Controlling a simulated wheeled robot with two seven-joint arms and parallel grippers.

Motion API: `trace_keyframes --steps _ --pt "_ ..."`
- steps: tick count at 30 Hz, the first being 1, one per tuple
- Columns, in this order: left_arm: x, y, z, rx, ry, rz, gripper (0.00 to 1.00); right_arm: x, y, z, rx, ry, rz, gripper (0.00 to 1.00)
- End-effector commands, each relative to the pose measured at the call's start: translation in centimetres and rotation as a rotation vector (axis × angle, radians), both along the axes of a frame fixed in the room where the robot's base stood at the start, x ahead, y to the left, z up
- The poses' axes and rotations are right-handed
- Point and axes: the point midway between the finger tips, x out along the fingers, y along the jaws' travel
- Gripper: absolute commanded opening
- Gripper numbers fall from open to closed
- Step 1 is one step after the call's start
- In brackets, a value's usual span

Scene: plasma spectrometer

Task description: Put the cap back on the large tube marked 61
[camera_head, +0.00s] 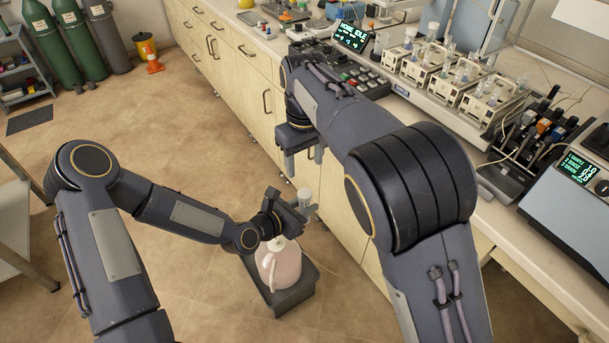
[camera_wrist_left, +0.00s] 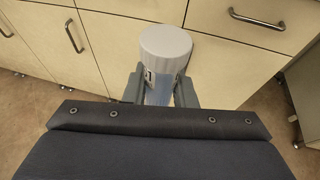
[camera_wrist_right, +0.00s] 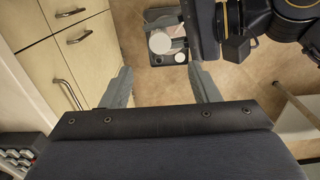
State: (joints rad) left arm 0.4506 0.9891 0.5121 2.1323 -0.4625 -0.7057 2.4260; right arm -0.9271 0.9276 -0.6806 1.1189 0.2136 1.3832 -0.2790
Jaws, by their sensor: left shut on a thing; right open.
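A large clear tube (camera_wrist_left: 158,92) stands upright between the fingers of my left gripper (camera_wrist_left: 161,88), which is shut on it. A pale grey cap (camera_wrist_left: 166,42) covers its top; the dark mark on the tube's side is too small to read. In the head view the tube's pale top (camera_head: 305,194) shows beside my left gripper (camera_head: 298,207). My right gripper (camera_head: 303,159) is higher, pointing down, open and empty. In the right wrist view the pale round top (camera_wrist_right: 160,43) lies just beyond the open fingers of my right gripper (camera_wrist_right: 161,73).
A pinkish jug (camera_head: 281,266) stands in a grey bin (camera_head: 296,296) on the floor below my left gripper. Cabinet fronts (camera_head: 250,93) run close to the right of both grippers. The bench above holds racks of tubes (camera_head: 450,80) and a control panel (camera_head: 335,65).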

Motion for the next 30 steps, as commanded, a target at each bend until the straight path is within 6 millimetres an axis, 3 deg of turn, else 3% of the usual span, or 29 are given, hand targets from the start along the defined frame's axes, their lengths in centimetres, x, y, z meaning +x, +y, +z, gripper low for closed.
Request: trace_keyframes --steps 7,25,30 --pt "0.0 0.0 0.0 -0.001 -0.001 0.0 0.0 0.0 0.0 2.1 0.0 0.0 0.001 0.55" --pt "0.0 0.0 0.0 0.0 0.0 0.0 0.0 0.0 -0.1 2.2 0.002 0.001 -0.002 0.55" --pt "0.0 0.0 0.0 0.0 0.0 0.0 0.0 -0.1 -2.7 2.9 0.052 0.017 -0.059 0.55"
